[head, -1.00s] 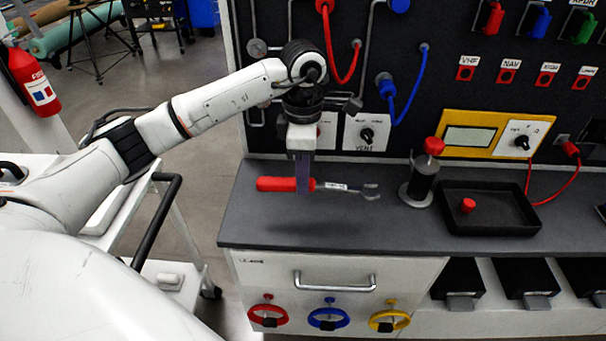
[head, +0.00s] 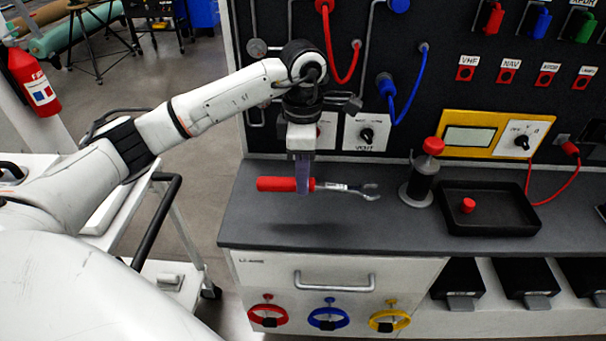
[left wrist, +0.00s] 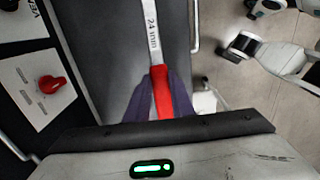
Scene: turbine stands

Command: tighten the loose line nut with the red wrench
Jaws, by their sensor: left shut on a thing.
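The red wrench (head: 277,184) has a red handle and a silver shaft ending in an open jaw at its right. My left gripper (head: 303,188) is shut on the red handle and holds the wrench level a little above the grey worktop. In the left wrist view the handle (left wrist: 162,92) sits between the fingers (left wrist: 161,106), and the shaft reads "24 mm". The open end is out of that view. I cannot tell which fitting is the loose line nut; several line fittings show on the black panel (head: 440,60). My right gripper is not in view.
A black tray (head: 490,228) with a red knob-like piece (head: 467,205) lies on the worktop (head: 330,233) at the right. A dark cylinder with a red top (head: 424,172) stands beside it. Red (head: 342,60) and blue hoses (head: 408,95) hang from the panel. The worktop's front is clear.

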